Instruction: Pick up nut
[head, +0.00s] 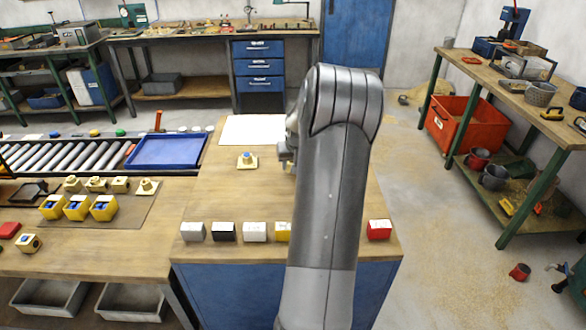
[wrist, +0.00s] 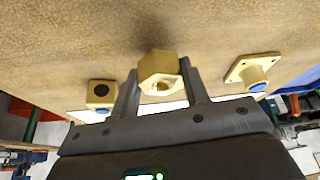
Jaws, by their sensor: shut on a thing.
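In the wrist view, a brass-coloured hexagonal nut (wrist: 158,68) with a hole sits between the two fingers of my gripper (wrist: 162,80). The fingers are shut on its sides. In the head view my arm hides the nut, and only a bit of my gripper (head: 284,152) shows at the arm's left edge, over the middle bench. I cannot tell whether the nut touches the bench top.
A brass flanged part with a blue centre (head: 247,162) stands left of my gripper; it also shows in the wrist view (wrist: 252,72). A brass block with a dark hole (wrist: 101,93) is nearby. Several coloured blocks line the bench's front edge. A blue tray (head: 166,151) lies left.

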